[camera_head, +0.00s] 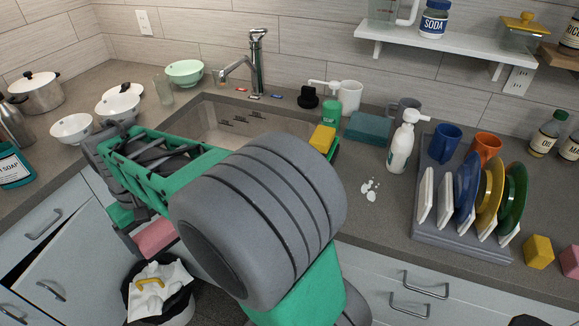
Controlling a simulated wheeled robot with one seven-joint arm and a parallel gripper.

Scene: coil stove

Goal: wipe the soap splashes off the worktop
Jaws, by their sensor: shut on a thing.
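White soap splashes (369,189) lie in a small cluster on the grey worktop (335,215), right of the sink and in front of the white pump bottle. My gripper (140,232) is at the lower left, in front of the counter and well apart from the splashes. It is shut on a pink block (156,237), perhaps a sponge; my arm hides part of the block and of the fingers. A yellow sponge-like block (322,139) stands at the sink's right edge. A folded teal cloth (368,127) lies behind the splashes.
A white pump bottle (401,146) stands close behind the splashes. A grey rack (460,246) with plates and mugs is to their right. The sink (215,125) is to their left. A bin (159,300) stands below my gripper. Worktop around the splashes is clear.

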